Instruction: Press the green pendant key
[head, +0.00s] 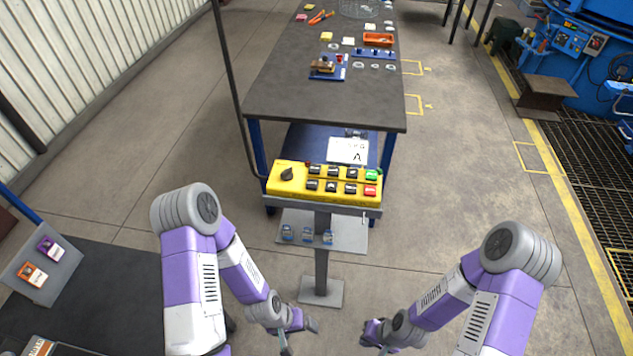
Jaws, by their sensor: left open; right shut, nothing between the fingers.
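The yellow pendant (322,197) lies tilted on a grey stand in the middle of the head view. Its green key (372,174) is at the upper right end of the panel, directly above a red key (370,190). Rows of dark keys and a black knob (287,173) fill the rest of the panel. My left gripper (301,338) is open, low in the picture and below the pendant. My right gripper (373,345) is shut and empty, also low and to the right of the stand's foot. Both grippers are apart from the pendant, and nothing covers the green key.
A grey shelf (347,232) with several small blue parts sits on the stand under the pendant. A workbench (283,92) with tools stands behind it. A dark cable or pole runs up at the pendant's left. A dark table (88,290) is at lower left. Floor right of the stand is clear.

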